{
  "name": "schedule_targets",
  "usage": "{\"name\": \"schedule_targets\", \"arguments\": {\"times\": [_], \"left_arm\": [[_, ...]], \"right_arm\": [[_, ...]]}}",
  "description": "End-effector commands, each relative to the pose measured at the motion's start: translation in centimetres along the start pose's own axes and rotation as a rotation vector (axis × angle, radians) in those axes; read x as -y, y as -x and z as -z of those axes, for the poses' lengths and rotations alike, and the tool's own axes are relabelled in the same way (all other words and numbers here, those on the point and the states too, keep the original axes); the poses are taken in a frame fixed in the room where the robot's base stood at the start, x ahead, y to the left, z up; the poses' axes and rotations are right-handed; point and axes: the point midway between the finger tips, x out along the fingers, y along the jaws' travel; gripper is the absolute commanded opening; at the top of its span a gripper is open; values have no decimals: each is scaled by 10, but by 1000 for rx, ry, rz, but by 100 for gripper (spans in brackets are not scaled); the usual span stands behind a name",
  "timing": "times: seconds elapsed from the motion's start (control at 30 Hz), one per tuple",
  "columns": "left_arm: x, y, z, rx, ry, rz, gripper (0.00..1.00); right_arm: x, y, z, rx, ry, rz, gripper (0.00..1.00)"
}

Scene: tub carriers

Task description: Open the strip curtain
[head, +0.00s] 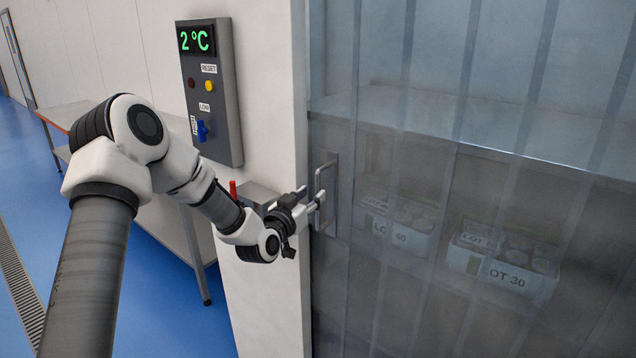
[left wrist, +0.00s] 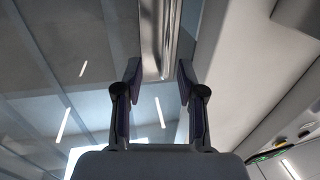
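The strip curtain (head: 390,130) is made of clear hanging strips and covers the opening on the right of the head view. A metal handle (head: 331,180) stands upright at its left edge, beside the white door post. My left gripper (head: 314,201) is at the handle, in front of its lower half. In the left wrist view, the two fingers of my left gripper (left wrist: 158,72) are apart, and the handle bar (left wrist: 168,35) shows between and beyond their tips, with gaps on both sides. The curtain hangs closed. My right gripper is not in view.
Behind the curtain, white tub carriers labelled LOT 40 (head: 396,232) and LOT 30 (head: 505,270) stand below a grey shelf (head: 480,125). A control panel (head: 212,95) reading 2 °C is on the wall. A bench (head: 185,225) stands left, with blue floor around.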

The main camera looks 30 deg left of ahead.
Motion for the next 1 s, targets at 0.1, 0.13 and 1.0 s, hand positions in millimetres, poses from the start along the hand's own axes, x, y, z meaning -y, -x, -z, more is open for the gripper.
{"name": "schedule_targets", "arguments": {"times": [0.1,0.13,1.0], "left_arm": [[0,-25,2,0,-6,0,39],[-1,-30,2,1,-5,-1,39],[-1,-55,-2,2,0,0,0]], "right_arm": [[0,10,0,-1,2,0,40],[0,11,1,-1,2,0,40],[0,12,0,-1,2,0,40]]}}
